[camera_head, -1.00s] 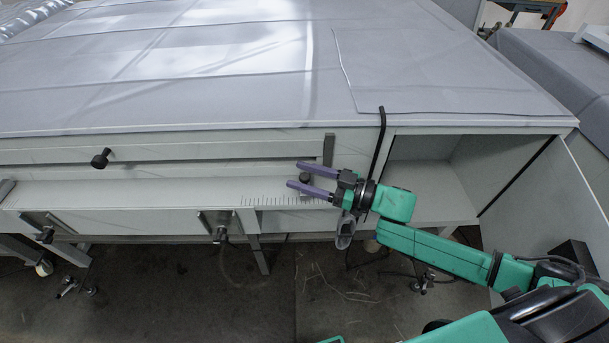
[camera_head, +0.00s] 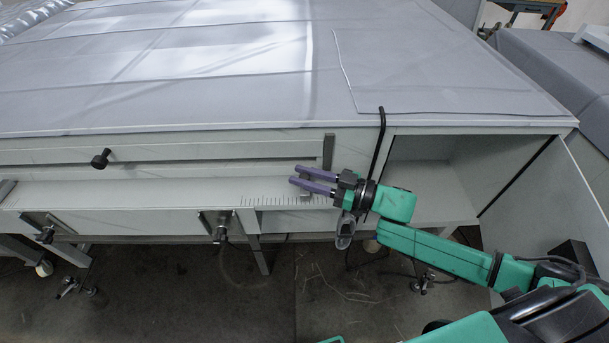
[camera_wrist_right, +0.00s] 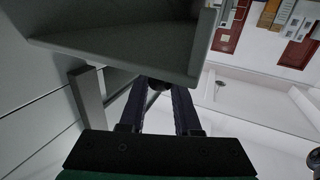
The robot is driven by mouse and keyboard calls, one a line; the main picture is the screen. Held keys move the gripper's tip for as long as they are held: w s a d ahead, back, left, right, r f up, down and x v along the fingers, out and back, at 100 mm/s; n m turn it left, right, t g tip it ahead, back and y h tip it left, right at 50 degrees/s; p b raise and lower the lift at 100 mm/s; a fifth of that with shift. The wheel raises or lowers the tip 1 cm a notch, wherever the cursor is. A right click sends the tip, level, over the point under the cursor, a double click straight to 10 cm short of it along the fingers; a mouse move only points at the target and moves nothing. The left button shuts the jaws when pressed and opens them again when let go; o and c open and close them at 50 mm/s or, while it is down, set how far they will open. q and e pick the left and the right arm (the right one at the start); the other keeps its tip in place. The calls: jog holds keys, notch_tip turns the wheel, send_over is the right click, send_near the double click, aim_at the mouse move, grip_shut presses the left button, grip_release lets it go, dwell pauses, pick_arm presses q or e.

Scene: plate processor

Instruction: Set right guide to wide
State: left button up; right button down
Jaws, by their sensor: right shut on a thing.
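My right gripper (camera_head: 297,176) reaches in from the right at the front of the plate processor, with its purple fingers pointing left above the scale ledge. It is shut on the dark right guide knob, which the fingers mostly hide in the head view. In the right wrist view a bit of the knob (camera_wrist_right: 158,84) shows between the fingertips, under a broad grey plate (camera_wrist_right: 120,48). A grey upright bracket (camera_head: 328,150), seemingly part of the right guide, stands just behind the fingers. The ruled scale (camera_head: 270,201) runs along the ledge below the gripper. My left gripper is out of view.
Another black knob (camera_head: 101,158) sits on the front at the left. Lower knobs (camera_head: 220,234) stick out below the ledge. A black bent rod (camera_head: 378,140) stands just behind my right wrist. An open compartment (camera_head: 430,175) lies to the right.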

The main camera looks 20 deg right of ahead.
dwell(0.8)
jog(key=d, duration=0.2)
jog(key=s+d+p, duration=0.1)
jog(key=d, duration=0.1)
jog(key=shift+d+f, duration=0.1)
jog(key=shift+d, duration=0.05)
jog(key=c, duration=0.6)
grip_release()
jog(key=shift+s+d, duration=0.1)
jog(key=shift+d, duration=0.05)
jog(key=p+v, duration=0.3)
jog(key=v, duration=1.1)
jog(key=shift+s+d, duration=0.15)
jog(key=shift+d, duration=0.05)
